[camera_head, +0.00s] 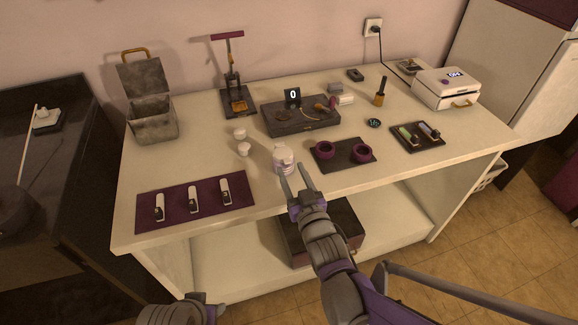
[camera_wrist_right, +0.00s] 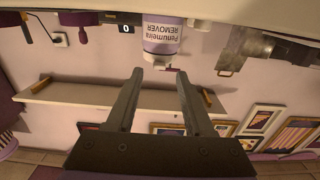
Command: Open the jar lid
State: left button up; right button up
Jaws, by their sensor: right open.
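A small white jar (camera_head: 284,160) with a pale lilac lower part stands upright near the table's front edge in the head view. In the right wrist view, which is upside down, the jar (camera_wrist_right: 163,38) shows a label reading "REMOVER" and a white lid (camera_wrist_right: 163,59). My right gripper (camera_head: 292,172) is open and empty, its fingers pointing at the jar from the front. In the wrist view the gripper (camera_wrist_right: 160,76) has its fingertips either side of the lid's line, seemingly short of it. Only a link of my left arm shows at the bottom; its fingers are out of view.
Two small white pots (camera_head: 242,149) stand left of the jar. A dark tray (camera_head: 342,163) with purple rings is close on the right. A purple mat (camera_head: 176,208) with white items lies at front left. A dark case (camera_head: 300,121) is behind.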

aim_at(288, 163)
jog(key=shift+x, duration=1.5)
jog(key=shift+c, duration=0.3)
grip_shut()
